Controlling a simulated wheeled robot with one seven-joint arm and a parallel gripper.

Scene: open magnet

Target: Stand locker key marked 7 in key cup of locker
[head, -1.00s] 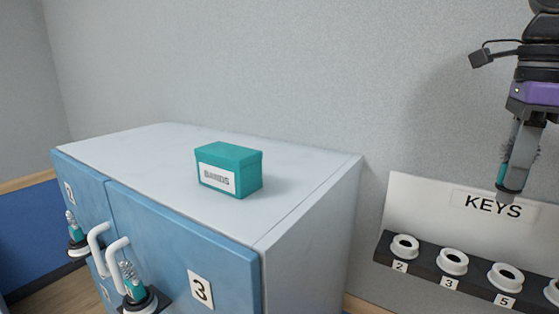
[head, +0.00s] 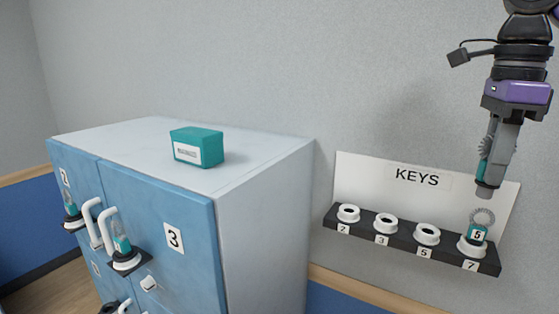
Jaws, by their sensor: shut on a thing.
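My gripper (head: 486,190) hangs at the upper right in the head view, pointing down. It is shut on a teal key (head: 482,171). The fingers hide most of this key, and its number cannot be read. It is above the key rack and apart from it. The blue locker (head: 160,215) stands at the left, with a door labelled 3 (head: 174,238). Locker key cups on its front hold teal keys, one at the far left (head: 71,209) and one beside the handle (head: 122,244). No locker door marked 7 can be made out.
The dark key rack (head: 405,246) has white cups labelled 2, 3, 5 and 7. The first three look empty. A teal key marked 5 (head: 477,234) stands in the cup labelled 7. A teal box (head: 197,146) sits on the locker top. White handles (head: 110,232) stick out in front.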

